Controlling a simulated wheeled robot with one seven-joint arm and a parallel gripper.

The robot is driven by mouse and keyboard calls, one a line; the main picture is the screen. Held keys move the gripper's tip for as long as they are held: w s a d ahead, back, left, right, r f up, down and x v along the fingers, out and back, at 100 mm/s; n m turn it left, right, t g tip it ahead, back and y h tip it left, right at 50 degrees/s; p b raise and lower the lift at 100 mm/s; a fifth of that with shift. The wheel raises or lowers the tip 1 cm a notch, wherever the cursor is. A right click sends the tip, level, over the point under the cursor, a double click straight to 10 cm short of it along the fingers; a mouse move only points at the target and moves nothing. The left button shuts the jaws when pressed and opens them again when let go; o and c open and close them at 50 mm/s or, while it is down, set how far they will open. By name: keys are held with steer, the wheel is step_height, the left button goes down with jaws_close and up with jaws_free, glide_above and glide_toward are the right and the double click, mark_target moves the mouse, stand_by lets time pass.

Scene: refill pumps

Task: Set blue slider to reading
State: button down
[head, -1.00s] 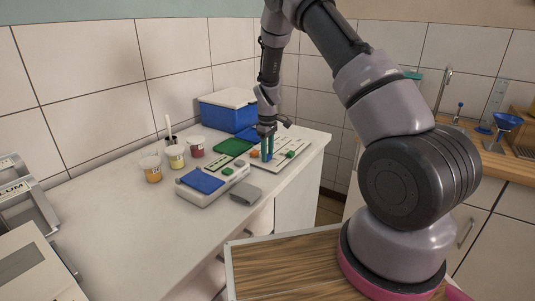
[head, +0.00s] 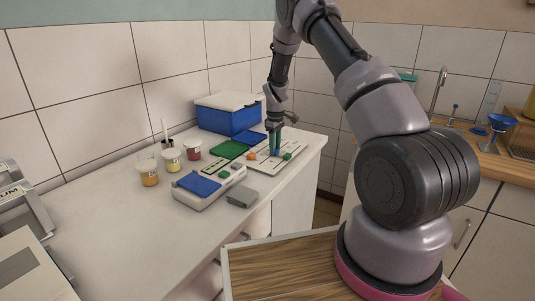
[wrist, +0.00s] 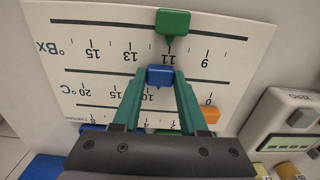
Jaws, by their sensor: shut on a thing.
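A white scale board (head: 262,167) lies on the counter; it also shows in the wrist view (wrist: 40,20), with its numbers upside down. My gripper (head: 275,151) points down over the board. In the wrist view my gripper (wrist: 160,82) has its two teal fingers shut on the blue slider (wrist: 160,74). The blue slider is on the middle, °C track, close to the 10 label. A green slider (wrist: 172,22) sits on the °Bx track near 11. An orange slider (wrist: 209,114) is on the lowest track near 0. My gripper's body hides part of that lowest track.
A white device with a blue panel (head: 198,184) stands beside the board; cups of coloured liquid (head: 149,173) stand near the wall. A blue box with a white lid (head: 228,116) and a green tray (head: 229,149) are behind.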

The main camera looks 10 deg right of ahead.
steer(key=shift+w+d, duration=0.5)
steer(key=shift+w, duration=0.05)
steer(key=shift+c, duration=2.2)
jaws_free()
steer(key=shift+r, duration=0.1)
step_height(320, 180, up, 11)
steer(key=shift+f, duration=0.2)
